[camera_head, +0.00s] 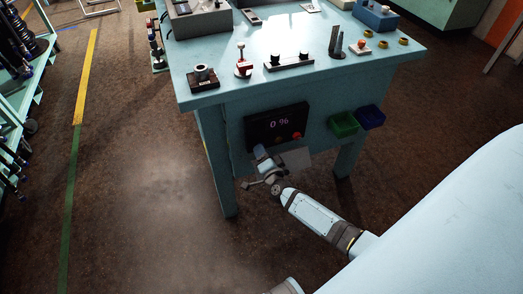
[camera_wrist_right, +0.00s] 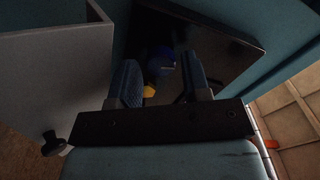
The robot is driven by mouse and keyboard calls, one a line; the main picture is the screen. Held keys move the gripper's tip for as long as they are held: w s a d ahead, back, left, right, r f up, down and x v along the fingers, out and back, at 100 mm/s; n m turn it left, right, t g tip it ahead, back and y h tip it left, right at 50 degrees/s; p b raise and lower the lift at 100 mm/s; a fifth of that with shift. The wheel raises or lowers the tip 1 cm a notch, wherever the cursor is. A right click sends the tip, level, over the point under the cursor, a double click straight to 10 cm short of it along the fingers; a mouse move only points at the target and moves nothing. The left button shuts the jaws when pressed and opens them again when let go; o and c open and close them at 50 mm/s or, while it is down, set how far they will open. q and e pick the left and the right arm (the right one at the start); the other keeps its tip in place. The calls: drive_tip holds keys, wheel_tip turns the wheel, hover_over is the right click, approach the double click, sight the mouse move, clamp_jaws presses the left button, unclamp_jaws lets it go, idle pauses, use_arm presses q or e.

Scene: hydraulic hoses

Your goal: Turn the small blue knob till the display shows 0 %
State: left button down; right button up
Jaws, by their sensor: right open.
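The display (camera_head: 280,122) is a dark panel on the front of the teal workbench, and it reads 0 %. My right gripper (camera_head: 262,153) is at the lower left of this panel. In the right wrist view, the small blue knob (camera_wrist_right: 160,64) shows dimly on the dark panel (camera_wrist_right: 232,50). My open right gripper (camera_wrist_right: 160,82) has one finger on each side of the knob in that view. I cannot tell whether the fingers touch it. The knob is hidden behind the gripper in the head view. My left gripper is out of view.
A red button (camera_head: 297,135) sits at the panel's right. A green bin (camera_head: 343,124) and a blue bin (camera_head: 370,117) hang further right. The workbench top (camera_head: 225,95) carries several fittings. A grey plate (camera_wrist_right: 50,70) stands left of the fingers in the wrist view.

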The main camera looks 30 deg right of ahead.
use_arm(q)
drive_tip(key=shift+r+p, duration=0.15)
drive_tip(key=shift+p, duration=0.4)
use_arm(e)
drive_tip(key=v, duration=1.2)
drive_tip(key=shift+s, duration=0.2)
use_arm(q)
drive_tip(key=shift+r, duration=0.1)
use_arm(e)
drive_tip(key=shift+a, duration=0.1)
